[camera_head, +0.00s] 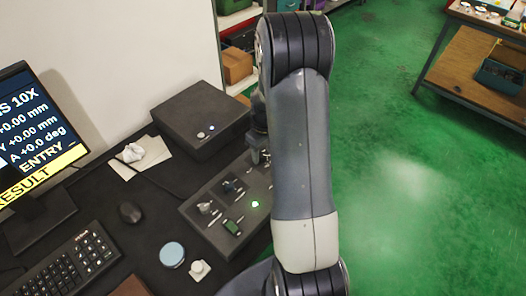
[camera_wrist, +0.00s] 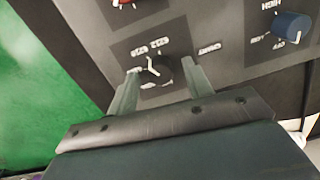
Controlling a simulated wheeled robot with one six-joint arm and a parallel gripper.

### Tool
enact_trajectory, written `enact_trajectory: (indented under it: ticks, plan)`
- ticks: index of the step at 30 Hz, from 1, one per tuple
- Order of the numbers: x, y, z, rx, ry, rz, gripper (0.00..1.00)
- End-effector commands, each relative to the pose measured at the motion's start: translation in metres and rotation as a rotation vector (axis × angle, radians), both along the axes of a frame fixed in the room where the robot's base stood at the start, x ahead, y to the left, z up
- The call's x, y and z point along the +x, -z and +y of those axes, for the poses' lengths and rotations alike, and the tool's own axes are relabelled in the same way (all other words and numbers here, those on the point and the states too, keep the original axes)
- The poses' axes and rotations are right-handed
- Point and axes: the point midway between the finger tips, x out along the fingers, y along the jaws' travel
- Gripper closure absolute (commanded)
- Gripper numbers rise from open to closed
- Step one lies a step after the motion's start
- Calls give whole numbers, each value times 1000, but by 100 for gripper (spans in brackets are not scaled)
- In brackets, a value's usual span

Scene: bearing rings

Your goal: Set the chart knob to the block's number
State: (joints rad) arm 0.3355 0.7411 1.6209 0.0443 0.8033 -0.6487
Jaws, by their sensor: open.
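In the wrist view a black knob (camera_wrist: 160,71) with a white pointer mark sits on the grey control panel (camera_wrist: 215,25). Small white labels lie around it, upside down and too blurred to read surely. My gripper (camera_wrist: 163,72) is open, with one finger on each side of this knob; I cannot tell whether they touch it. In the head view the panel (camera_head: 190,211) lies on the dark desk, and my arm hides its right part and most of my gripper. I cannot make out a block with a number.
In the wrist view a blue knob (camera_wrist: 291,27) is at upper right and a red one (camera_wrist: 121,3) at the top edge. In the head view a black box (camera_head: 200,112), monitor (camera_head: 30,125), keyboard (camera_head: 70,265), mouse (camera_head: 130,212) and pale blue disc (camera_head: 172,254) surround the panel.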

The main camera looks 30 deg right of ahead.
Motion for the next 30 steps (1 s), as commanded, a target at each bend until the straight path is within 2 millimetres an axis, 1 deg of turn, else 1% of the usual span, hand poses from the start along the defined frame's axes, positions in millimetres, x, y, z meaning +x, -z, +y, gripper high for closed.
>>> enact_trajectory:
  ticks: [5, 12, 15, 18, 22, 30]
  plan:
    - [2, -23, -1, -2, 0, -6, 52]
    - [2, -72, -3, -2, 0, -6, 52]
    - [2, -88, -4, -2, 0, -5, 52]
    - [2, -99, -4, -1, 0, -2, 52]
    - [1, -106, -4, -1, 0, -1, 52]
    - [1, -106, -4, 0, 0, 0, 52]
